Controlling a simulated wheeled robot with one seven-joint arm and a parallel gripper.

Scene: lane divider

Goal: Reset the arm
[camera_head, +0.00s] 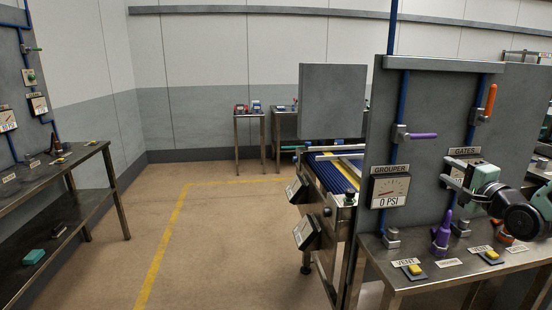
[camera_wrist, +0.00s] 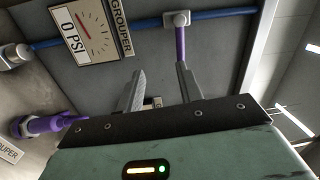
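My gripper (camera_head: 450,177) is at the right of the head view, in front of the grey panel (camera_head: 432,95) and between the GROUPER and GATES gauges. In the wrist view my gripper (camera_wrist: 160,82) has its two fingers apart with nothing held between them. The purple valve handle (camera_head: 423,136) sticks out sideways from the blue pipe. It also shows in the wrist view (camera_wrist: 180,45), just beyond one fingertip and seemingly apart from it. The GROUPER gauge (camera_head: 388,191) reads 0 PSI. My arm partly hides the GATES gauge.
Below my gripper, a shelf (camera_head: 400,275) carries an upright purple fitting (camera_head: 441,235) and yellow VENT buttons (camera_head: 415,269). An orange handle (camera_head: 490,101) is above. A blue conveyor (camera_head: 335,177) stands left of the panel. The floor with a yellow line (camera_head: 165,245) is open at centre-left.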

